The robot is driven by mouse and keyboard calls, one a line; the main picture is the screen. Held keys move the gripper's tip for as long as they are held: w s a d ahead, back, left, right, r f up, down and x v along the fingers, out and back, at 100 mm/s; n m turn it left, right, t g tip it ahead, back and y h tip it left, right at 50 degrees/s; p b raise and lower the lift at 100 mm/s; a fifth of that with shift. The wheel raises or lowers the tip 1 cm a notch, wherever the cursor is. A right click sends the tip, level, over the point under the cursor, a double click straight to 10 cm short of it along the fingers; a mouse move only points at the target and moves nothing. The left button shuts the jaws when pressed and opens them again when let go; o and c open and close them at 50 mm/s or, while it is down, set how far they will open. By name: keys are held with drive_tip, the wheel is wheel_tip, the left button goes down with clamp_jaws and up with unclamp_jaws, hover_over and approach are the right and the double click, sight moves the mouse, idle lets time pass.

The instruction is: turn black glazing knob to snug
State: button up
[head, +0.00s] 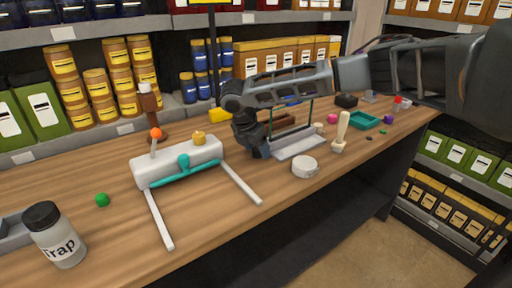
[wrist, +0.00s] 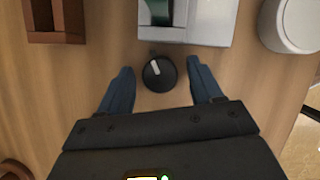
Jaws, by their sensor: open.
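The black knob (wrist: 159,74) shows in the wrist view, round, with a white pointer mark on its top. It sits just in front of a pale grey device (wrist: 208,30). My gripper (wrist: 161,80) is open, with one blue finger on each side of the knob and a visible gap on both sides. In the head view my gripper (head: 262,148) points down beside the grey device (head: 300,144) on the wooden bench. The knob is hidden behind my gripper there.
A white round lidded container (head: 305,167) stands right of the device. A white unit with teal bar and two rails (head: 178,160) lies left. A brown block (wrist: 56,18) is near the device. A trap jar (head: 58,237) stands at front left. Shelves line the back.

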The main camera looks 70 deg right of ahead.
drive_tip(key=shift+c, duration=0.4)
drive_tip(key=c, duration=1)
drive_tip(key=shift+m+p, duration=0.4)
drive_tip(key=shift+p, duration=0.1)
drive_tip(key=shift+r+m+g+p, duration=0.1)
drive_tip(key=shift+m+g+p, duration=0.3)
drive_tip(key=shift+m+p, duration=0.25)
drive_tip(key=shift+m+g+y+p, duration=0.45)
drive_tip(key=shift+m+p, duration=0.55)
drive_tip(key=shift+m, duration=0.25)
drive_tip(key=shift+w+d+m+g+y+p, duration=0.1)
drive_tip(key=shift+m+g+y+p, duration=0.3)
drive_tip(key=shift+m, duration=0.75)
drive_tip(key=shift+d+m+g+y+p, duration=0.2)
drive_tip(key=shift+m+p, duration=0.3)
drive_tip(key=shift+m, duration=0.65)
drive_tip(key=shift+a, duration=0.1)
